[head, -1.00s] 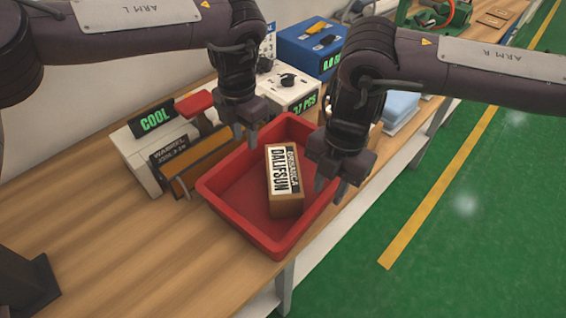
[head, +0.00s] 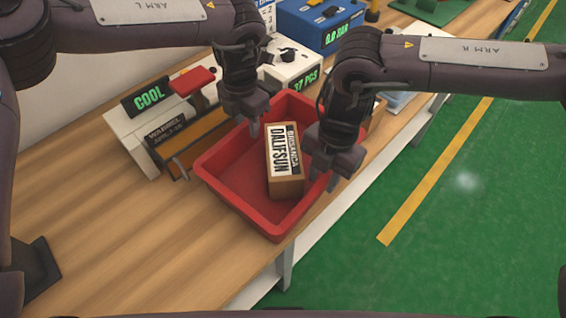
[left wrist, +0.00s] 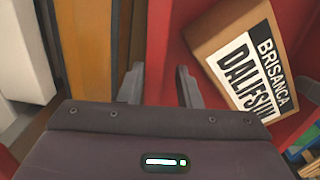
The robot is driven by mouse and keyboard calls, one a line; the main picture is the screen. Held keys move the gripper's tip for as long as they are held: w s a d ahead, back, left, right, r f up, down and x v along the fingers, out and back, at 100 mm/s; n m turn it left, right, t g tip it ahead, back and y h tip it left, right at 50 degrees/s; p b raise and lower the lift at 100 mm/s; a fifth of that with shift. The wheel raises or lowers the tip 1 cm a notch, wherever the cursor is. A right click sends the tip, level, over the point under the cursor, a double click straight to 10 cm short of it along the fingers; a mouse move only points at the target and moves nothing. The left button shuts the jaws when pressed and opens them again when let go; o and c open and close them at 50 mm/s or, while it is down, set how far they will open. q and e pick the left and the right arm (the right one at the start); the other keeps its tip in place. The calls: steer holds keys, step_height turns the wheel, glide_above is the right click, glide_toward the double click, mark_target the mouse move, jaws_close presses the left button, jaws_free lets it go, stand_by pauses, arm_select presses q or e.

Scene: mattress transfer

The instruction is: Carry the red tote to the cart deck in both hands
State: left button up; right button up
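The red tote (head: 232,205) sits on the wooden bench, near its right edge. A brown carton labelled DALIFSUN (head: 285,185) lies inside it; the carton (left wrist: 215,45) and the tote's red floor and wall also show in the left wrist view. My left gripper (head: 249,125) is at the tote's left far wall. In the left wrist view its fingers (left wrist: 159,88) are apart, one on each side of the wall. My right gripper (head: 326,178) is at the tote's right wall with its fingers apart; its contact with the rim is unclear. The cart deck is not in view.
A white sealer with a COOL display (head: 148,97) and red handle stands close left of the tote. A white counting box (head: 295,68) and a blue box (head: 325,25) stand behind. Green floor (head: 480,230) lies to the right.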

arm_select(q)
steer(key=shift+f, duration=0.7)
arm_select(e)
steer(key=shift+s+a+f, duration=0.1)
steer(key=shift+s+f, duration=0.05)
steer(key=shift+f, duration=0.55)
arm_select(q)
steer(key=shift+f, duration=0.15)
arm_select(e)
steer(key=shift+f, duration=0.15)
arm_select(q)
jaws_close()
arm_select(e)
jaws_close()
